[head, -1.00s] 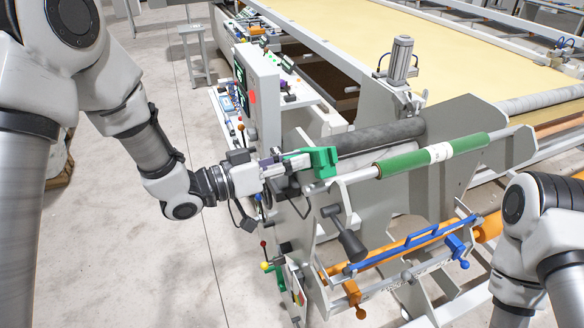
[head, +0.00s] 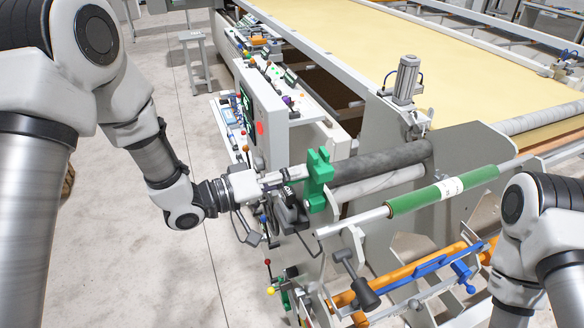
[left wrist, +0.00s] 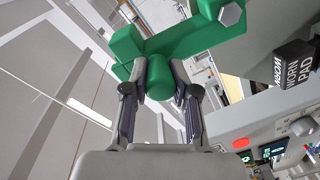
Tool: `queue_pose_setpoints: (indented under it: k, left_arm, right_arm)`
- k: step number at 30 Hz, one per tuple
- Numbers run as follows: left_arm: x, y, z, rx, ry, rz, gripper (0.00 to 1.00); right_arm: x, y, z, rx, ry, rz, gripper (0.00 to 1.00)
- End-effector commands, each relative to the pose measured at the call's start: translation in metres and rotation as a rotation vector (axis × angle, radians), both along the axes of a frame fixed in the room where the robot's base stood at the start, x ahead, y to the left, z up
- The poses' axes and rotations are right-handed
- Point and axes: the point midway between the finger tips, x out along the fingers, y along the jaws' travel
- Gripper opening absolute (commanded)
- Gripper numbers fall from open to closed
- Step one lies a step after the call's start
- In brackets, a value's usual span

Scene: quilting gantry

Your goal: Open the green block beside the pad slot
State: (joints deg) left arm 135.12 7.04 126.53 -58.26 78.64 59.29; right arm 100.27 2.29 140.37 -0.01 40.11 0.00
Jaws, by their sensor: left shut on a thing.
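The green block (head: 318,180) stands upright at the near end of the dark roller, beside the grey control box. My left gripper (head: 300,176) reaches it from the left. In the left wrist view my left gripper (left wrist: 160,76) is shut on the round green knob of the block (left wrist: 190,35), one finger on each side. A black pad marked "WORN PAD" (left wrist: 297,66) shows at the right of that view, close to the block. In the head view the dark pad (head: 289,198) lies just below my gripper, partly hidden. My right arm shows at the right edge; its gripper is out of view.
The control box (head: 263,122) stands close behind my left gripper. Open floor lies left.

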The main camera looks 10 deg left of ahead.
Motion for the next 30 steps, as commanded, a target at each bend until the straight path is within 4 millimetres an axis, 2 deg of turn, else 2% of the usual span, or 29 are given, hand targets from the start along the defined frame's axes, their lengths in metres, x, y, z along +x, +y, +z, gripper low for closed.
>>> queue_pose_setpoints:
  k: [9,22,23,24,25,30]
  left_arm:
    - [-0.0002,0.0009,-0.0061,-0.048,0.092,0.0,0.0]
    - [-0.0011,0.0004,-0.0085,-0.051,0.103,-0.002,0.0]
    - [-0.0011,0.0004,-0.0086,-0.051,0.103,-0.002,0.33]
    - [-0.001,0.0005,-0.0084,-0.052,0.103,-0.003,0.48]
    - [-0.0009,0.0005,-0.0081,-0.053,0.101,-0.002,0.52]
    - [0.0,0.0007,-0.0059,-0.054,0.096,-0.002,0.52]
  right_arm:
    - [-0.0002,-0.0001,0.0075,0.0,0.0,0.0,0.0]
    - [-0.0002,0.0,0.0072,0.0,0.0,0.0,0.0]
    - [-0.0002,0.0,0.0072,0.0,0.0,0.0,0.0]
    - [-0.0002,0.0,0.0072,0.0,0.0,0.0,0.0]
    - [-0.0002,0.0,0.0072,0.0,0.0,0.0,0.0]
    - [-0.0001,-0.0001,0.0076,0.0,0.0,0.0,0.0]
